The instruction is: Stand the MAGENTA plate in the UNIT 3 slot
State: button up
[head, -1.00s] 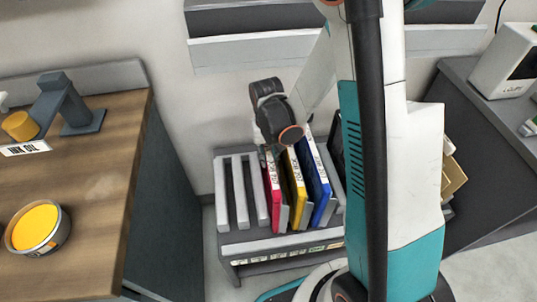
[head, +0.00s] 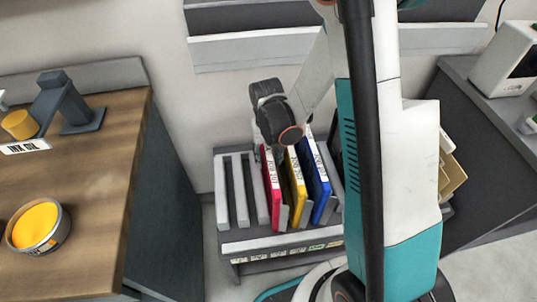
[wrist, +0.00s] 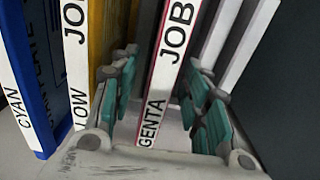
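The magenta plate (head: 270,187) stands upright in the grey rack (head: 280,243), leftmost of three plates. In the wrist view its white label edge (wrist: 168,75) reads "GENTA" and "JOB". My gripper (wrist: 162,100) points down with its teal-padded fingers on either side of this plate. A gap shows between the left finger and the plate; the right finger is closer, and I cannot tell whether it touches. In the head view my wrist hides the fingers and the plate's top. The labels on the rack's front are too small to read, so I cannot pick out UNIT 3.
The yellow plate (head: 296,183) and the blue plate (head: 318,180) stand close to the right of the magenta one. Empty slots between grey dividers (head: 240,190) lie to its left. A wooden-topped bench (head: 100,200) with an ink tin (head: 38,226) stands at left.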

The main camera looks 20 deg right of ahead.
jog(key=shift+r, duration=0.1)
notch_tip(320, 180, up, 12)
jog(key=shift+a, duration=0.15)
dwell(0.5)
notch_tip(320, 180, up, 5)
jog(key=p, duration=0.4)
dwell(0.6)
jog(key=s+r+n+t, duration=0.2)
jog(key=s+r+t, duration=0.5)
jog(key=s+r, duration=0.5)
jog(key=shift+s+r, duration=0.2)
jog(key=shift+s, duration=1)
